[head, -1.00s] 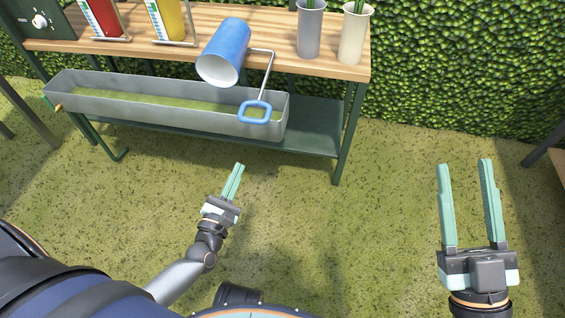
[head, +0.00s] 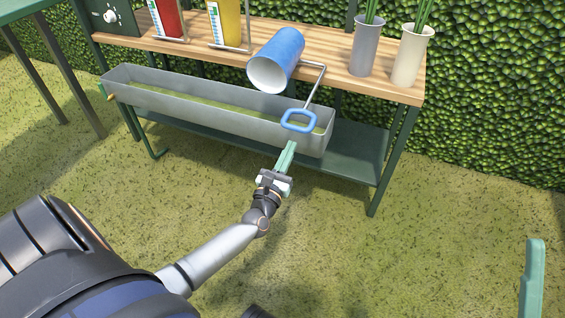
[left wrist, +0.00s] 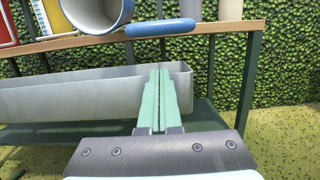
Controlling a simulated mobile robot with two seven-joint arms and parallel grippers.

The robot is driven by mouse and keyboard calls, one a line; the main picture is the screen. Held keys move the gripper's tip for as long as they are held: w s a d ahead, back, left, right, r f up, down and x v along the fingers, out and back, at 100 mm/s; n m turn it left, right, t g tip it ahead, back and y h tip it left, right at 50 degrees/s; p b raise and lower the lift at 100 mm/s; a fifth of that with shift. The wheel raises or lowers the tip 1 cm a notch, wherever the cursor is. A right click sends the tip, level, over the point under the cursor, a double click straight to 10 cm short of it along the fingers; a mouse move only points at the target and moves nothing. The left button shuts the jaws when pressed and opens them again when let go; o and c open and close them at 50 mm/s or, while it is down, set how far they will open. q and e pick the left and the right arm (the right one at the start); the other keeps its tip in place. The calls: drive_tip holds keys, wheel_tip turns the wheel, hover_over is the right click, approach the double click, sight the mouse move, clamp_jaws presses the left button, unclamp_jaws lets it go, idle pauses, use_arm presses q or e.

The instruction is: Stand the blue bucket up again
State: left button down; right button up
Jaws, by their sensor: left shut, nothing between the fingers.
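The blue bucket (head: 277,59) lies on its side on the wooden bench top (head: 340,66), its pale open mouth toward me and over the front edge. Its grey handle arm with a blue grip loop (head: 298,120) sticks out past the edge, above the trough. In the left wrist view the bucket (left wrist: 97,14) is cut off at the top, with the blue grip (left wrist: 160,28) right of it. My left gripper (head: 291,145) is shut and empty, just below the grip in the head view. Of my right gripper only one finger (head: 533,275) shows at the lower right edge.
A long grey trough (head: 215,108) hangs along the bench front, below the bucket. A grey vase (head: 364,50) and a cream vase (head: 410,58) with green stems stand right of the bucket. A red container (head: 167,17) and a yellow container (head: 226,25) stand left. Grass in front is clear.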

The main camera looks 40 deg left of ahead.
use_arm(q)
drive_tip(key=shift+r+p, duration=0.35)
drive_tip(key=shift+r, duration=1.3)
use_arm(e)
drive_tip(key=shift+s+d+r, duration=0.1)
drive_tip(key=shift+d+r, duration=0.05)
drive_tip(key=shift+r, duration=0.65)
